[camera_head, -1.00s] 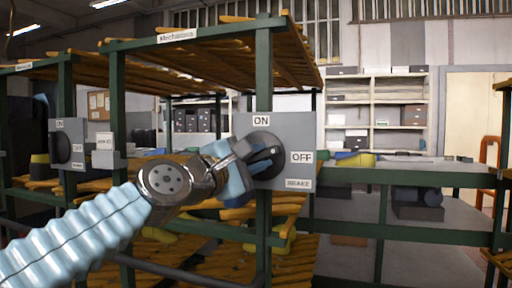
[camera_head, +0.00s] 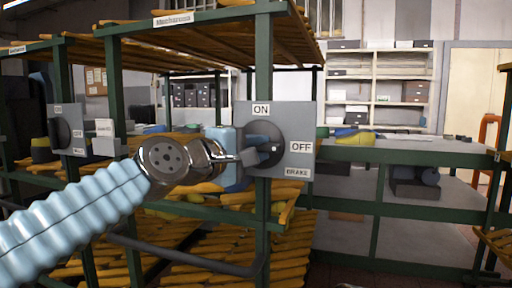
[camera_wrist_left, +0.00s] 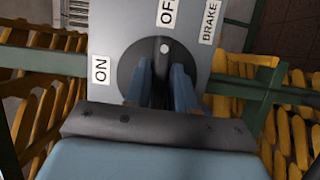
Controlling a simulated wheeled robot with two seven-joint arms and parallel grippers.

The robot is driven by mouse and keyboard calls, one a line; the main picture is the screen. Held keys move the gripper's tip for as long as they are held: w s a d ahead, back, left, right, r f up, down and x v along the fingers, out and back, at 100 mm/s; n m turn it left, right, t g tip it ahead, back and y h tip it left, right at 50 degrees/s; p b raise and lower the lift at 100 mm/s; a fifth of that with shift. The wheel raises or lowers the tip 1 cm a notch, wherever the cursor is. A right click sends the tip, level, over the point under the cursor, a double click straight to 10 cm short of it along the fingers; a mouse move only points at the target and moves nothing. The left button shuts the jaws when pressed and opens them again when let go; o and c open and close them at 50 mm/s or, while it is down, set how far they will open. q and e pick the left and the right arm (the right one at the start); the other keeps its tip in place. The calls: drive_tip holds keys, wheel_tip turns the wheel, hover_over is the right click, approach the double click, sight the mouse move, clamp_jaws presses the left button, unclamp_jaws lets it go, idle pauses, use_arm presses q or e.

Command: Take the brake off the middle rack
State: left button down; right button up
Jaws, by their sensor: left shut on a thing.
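The brake panel (camera_head: 296,118) is a grey plate on the green post of the middle rack, labelled ON at the top, OFF at the right and BRAKE below. Its round black dial (camera_head: 277,158) has a white dot, seen in the left wrist view on the dial (camera_wrist_left: 140,57) on the side toward OFF. My left gripper (camera_head: 262,148) is shut on the dial's raised grip, with its fingers about level and pointing right. In the left wrist view the fingers (camera_wrist_left: 163,80) lie on both sides of the grip and partly hide it.
A second rack at the left carries a similar panel (camera_head: 67,130). The rack's wooden slats (camera_head: 190,40) are above, and a dark rail (camera_head: 190,266) runs below my left arm. A green-framed bench (camera_head: 400,150) stands at the right.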

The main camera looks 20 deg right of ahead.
use_arm(q)
drive_tip(key=c, duration=1)
unclamp_jaws()
drive_tip(key=b+v, duration=0.4)
drive_tip(key=v, duration=0.9)
drive_tip(key=shift+s+a+b, duration=0.25)
drive_tip(key=shift+a+b, duration=0.05)
drive_tip(key=shift+b, duration=0.05)
